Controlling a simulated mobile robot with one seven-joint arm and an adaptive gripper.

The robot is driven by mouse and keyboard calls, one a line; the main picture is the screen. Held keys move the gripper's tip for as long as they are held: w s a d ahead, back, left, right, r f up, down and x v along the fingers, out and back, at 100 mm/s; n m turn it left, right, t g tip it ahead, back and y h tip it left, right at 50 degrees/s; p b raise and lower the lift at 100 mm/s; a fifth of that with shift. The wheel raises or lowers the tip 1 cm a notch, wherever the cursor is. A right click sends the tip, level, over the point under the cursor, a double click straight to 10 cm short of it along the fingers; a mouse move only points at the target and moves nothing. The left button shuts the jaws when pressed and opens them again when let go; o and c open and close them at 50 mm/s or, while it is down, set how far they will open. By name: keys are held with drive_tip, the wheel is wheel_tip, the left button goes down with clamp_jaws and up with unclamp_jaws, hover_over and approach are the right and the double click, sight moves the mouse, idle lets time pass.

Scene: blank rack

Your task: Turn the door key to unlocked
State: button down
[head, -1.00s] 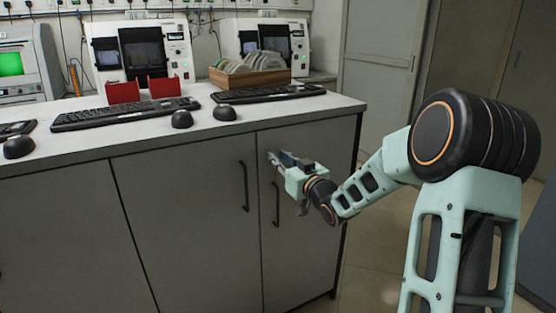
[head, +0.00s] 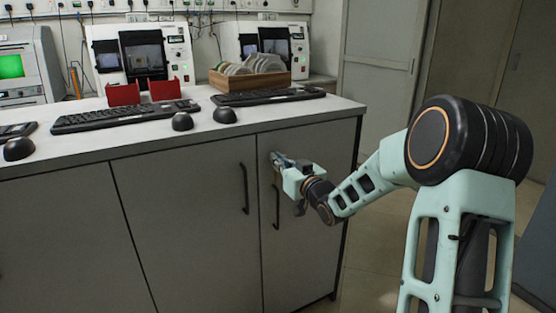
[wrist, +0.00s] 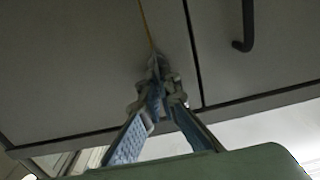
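My gripper (head: 279,160) is at the upper part of the right cabinet door (head: 315,220), just under the counter edge. In the wrist view, its two blue fingers (wrist: 157,88) converge close to the door face. Something small and bluish shows between the fingertips, where the door key would be. I cannot make out the key's shape or its turn, and the lock is hidden by the fingertips. I cannot tell whether the fingers grip it. A thin yellow line (wrist: 145,22) runs from the fingertips across the door.
Dark bar handles sit on the left door (head: 244,188) and the right door (head: 276,205), one just below my gripper. The counter (head: 335,107) overhangs close above it. Keyboards, mice and a wooden rack (head: 250,80) stand on top. Floor is open right of the cabinet.

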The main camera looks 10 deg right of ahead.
drive_tip(key=shift+r, duration=0.1)
drive_tip(key=shift+w+d+f+m+p, duration=0.1)
drive_tip(key=shift+d+f+m+p, duration=0.1)
drive_tip(key=shift+m+p, duration=2.15)
drive_tip(key=shift+w+d+f+m+p, duration=0.15)
drive_tip(key=shift+m+p, duration=1.05)
drive_tip(key=shift+m, duration=2.4)
drive_tip(key=shift+s+d+f+m+p, duration=0.1)
drive_tip(key=shift+d+f+m+p, duration=0.15)
drive_tip(key=shift+m+p, duration=2.1)
drive_tip(key=shift+m+b, duration=0.55)
drive_tip(key=shift+m, duration=0.15)
drive_tip(key=c, duration=2.6)
unclamp_jaws()
drive_tip(key=o, duration=0.4)
drive_tip(key=v, duration=1.2)
